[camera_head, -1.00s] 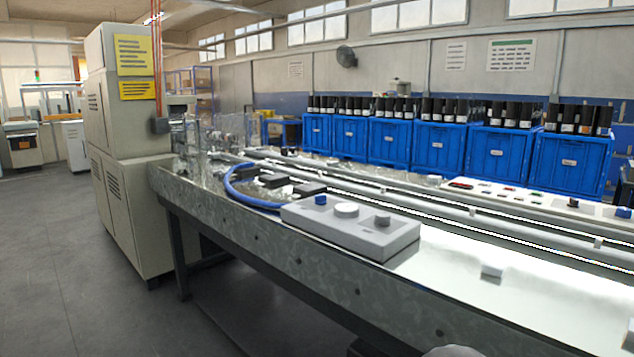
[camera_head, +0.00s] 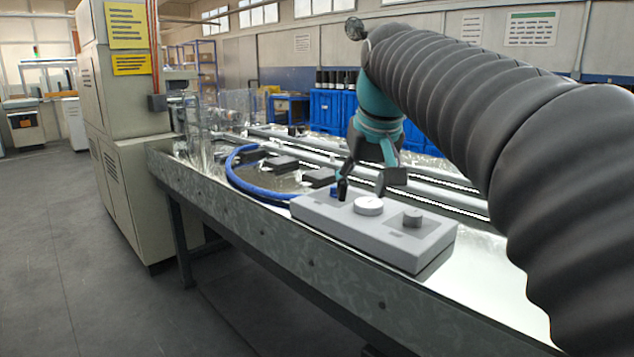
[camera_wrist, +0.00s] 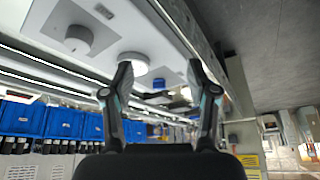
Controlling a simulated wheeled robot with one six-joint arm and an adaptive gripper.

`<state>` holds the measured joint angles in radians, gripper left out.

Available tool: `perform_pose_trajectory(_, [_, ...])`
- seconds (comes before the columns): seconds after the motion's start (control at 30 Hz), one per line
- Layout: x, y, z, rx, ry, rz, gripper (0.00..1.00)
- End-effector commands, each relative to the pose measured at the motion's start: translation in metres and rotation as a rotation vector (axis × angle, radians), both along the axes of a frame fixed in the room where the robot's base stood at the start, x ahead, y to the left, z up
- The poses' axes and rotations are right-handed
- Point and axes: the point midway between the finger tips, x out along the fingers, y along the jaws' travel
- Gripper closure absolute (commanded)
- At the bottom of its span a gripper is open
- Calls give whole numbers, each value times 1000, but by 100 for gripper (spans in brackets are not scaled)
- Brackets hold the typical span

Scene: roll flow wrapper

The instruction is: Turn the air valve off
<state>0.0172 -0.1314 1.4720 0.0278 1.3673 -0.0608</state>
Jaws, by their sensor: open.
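A light grey control box (camera_head: 375,238) sits on the metal bench top. On it are a small blue knob (camera_head: 334,191), a white round dial (camera_head: 368,206) and a grey knob (camera_head: 412,217). My gripper (camera_head: 362,192) is open, over the box's far side, with one finger close to the blue knob and partly covering it. I cannot tell whether it touches. In the wrist view the fingers (camera_wrist: 160,66) are apart, the white dial (camera_wrist: 136,62) is partly behind one finger, and the grey knob (camera_wrist: 77,39) is outside them. The air valve is not plainly labelled.
A blue hose (camera_head: 240,176) curves along the bench to the box's far left. Dark blocks (camera_head: 283,163) and long rails (camera_head: 440,190) lie behind. A tall cream cabinet (camera_head: 120,110) stands left. Blue crates (camera_head: 325,105) stand at the back.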

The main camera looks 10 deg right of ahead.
Motion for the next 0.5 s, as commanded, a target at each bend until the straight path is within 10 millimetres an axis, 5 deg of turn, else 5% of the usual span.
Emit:
perform_pose_trajectory(0.2, [66, -1, 40, 0, 18, 22, 42])
perform_pose_trajectory(0.5, [124, -3, 63, -3, 37, 50, 42])
